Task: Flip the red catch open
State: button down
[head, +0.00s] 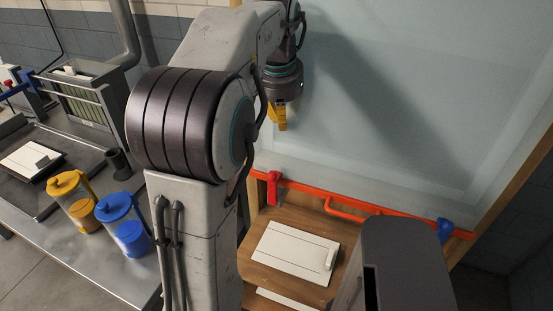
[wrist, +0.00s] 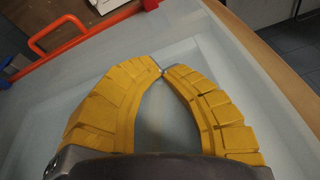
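The red catch (head: 273,188) stands upright at the left end of an orange-red bar (head: 365,206), which runs along the lower edge of a large pale glass panel. Nothing is held.
A blue catch (head: 445,230) sits at the bar's right end. An orange-red handle (head: 343,210) sticks out from the bar between the catches. White panels (head: 290,250) lie on wood below. Yellow (head: 74,200) and blue (head: 124,222) jugs stand on the metal bench at left.

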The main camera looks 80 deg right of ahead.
dwell(0.3)
send_over(273, 186)
jog(key=d, duration=0.3)
jog(key=shift+a+f+x, duration=0.1)
jog(key=shift+a+x, duration=0.3)
jog(key=shift+x, duration=1.45)
jog(key=shift+a+f+x, duration=0.1)
jog(key=shift+a+x, duration=0.3)
jog(key=shift+x, duration=1.5)
jog(key=shift+a+f+x, duration=0.1)
jog(key=shift+a+x, duration=0.3)
jog(key=shift+x, duration=1.45)
jog(key=shift+s, duration=0.1)
